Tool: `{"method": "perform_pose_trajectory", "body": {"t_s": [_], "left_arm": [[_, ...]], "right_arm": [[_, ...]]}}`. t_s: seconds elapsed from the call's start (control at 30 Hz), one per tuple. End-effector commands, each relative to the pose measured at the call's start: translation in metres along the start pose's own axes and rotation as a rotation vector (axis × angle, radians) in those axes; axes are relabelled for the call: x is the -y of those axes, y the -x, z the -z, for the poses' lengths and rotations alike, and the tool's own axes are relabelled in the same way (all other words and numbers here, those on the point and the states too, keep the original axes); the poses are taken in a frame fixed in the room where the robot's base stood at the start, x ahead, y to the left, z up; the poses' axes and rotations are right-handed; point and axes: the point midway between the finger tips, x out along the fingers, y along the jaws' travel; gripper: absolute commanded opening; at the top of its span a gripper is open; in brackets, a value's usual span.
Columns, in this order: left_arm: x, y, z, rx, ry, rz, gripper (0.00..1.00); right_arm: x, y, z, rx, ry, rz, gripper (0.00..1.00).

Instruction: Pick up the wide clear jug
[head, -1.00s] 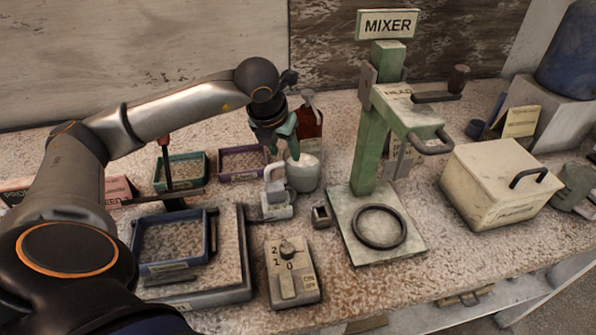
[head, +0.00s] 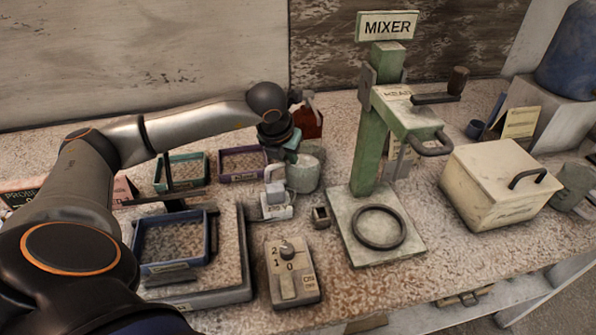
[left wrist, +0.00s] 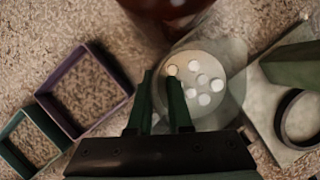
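The wide clear jug (head: 304,174) stands on the bench left of the mixer, a greenish see-through vessel. In the left wrist view the jug (left wrist: 232,75) is seen from above, with several white spheres (left wrist: 204,84) on its bottom. My left gripper (head: 292,143) points down at the jug's upper left rim. In the left wrist view its two green fingers (left wrist: 161,76) stand apart with a gap between them, overlapping the jug's left edge. Whether they touch the wall, I cannot tell. My right gripper is in neither view.
The green mixer (head: 367,150) with its ring base stands right of the jug. A dark red container (head: 308,122) is close behind it. A small scale-like device (head: 276,206) stands in front. Purple (head: 243,174) and green (head: 163,188) trays lie left. A cream box (head: 490,190) is farther right.

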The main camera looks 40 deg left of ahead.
Motion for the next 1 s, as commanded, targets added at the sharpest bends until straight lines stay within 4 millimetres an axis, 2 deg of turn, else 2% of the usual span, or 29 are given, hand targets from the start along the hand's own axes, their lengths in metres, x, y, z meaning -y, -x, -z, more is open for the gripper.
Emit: {"method": "perform_pose_trajectory", "body": {"t_s": [0.03, 0.13, 1.0], "left_arm": [[-0.0002, 0.0002, -0.0002, 0.001, 0.000, 0.000, 0.11], [-0.0002, 0.0003, -0.0002, 0.001, 0.000, -0.001, 0.00], [-0.0010, -0.0009, 0.0007, -0.002, 0.000, -0.004, 0.00]], "right_arm": [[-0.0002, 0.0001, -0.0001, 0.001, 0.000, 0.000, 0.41], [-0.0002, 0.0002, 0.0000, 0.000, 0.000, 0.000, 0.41], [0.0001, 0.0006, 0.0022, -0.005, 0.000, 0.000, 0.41]]}}
